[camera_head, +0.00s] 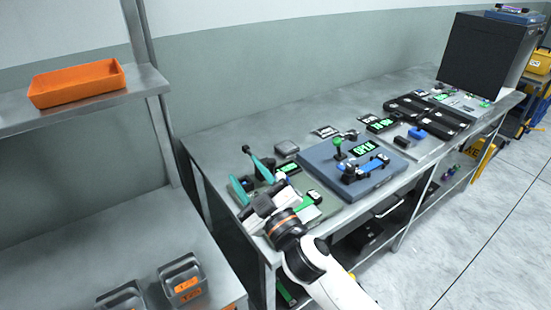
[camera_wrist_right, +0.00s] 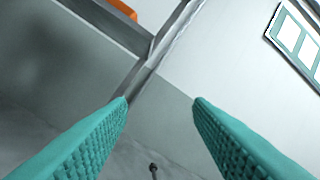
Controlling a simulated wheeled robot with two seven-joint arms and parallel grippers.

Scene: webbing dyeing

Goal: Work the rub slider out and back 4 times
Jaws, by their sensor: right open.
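My right gripper (camera_head: 241,166) is at the near left end of the steel table, with its two teal fingers spread apart. In the right wrist view the teal fingers (camera_wrist_right: 160,100) stand wide apart with nothing between them. A green-grey device (camera_head: 318,207) with a small green-lit display lies under and beside the gripper, partly hidden by it. To its right is a blue-grey device (camera_head: 318,165) with a green-topped knob (camera_head: 338,143), a lit display and a blue bar (camera_head: 368,168). I cannot tell for sure which part is the rub slider. My left gripper is out of view.
Dark trays (camera_head: 442,117) and a black box (camera_head: 482,55) stand farther along the table (camera_head: 225,137). An orange bin (camera_head: 77,84) sits on the left shelf. Metal containers (camera_head: 181,277) stand lower left. The table's back left is mostly clear.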

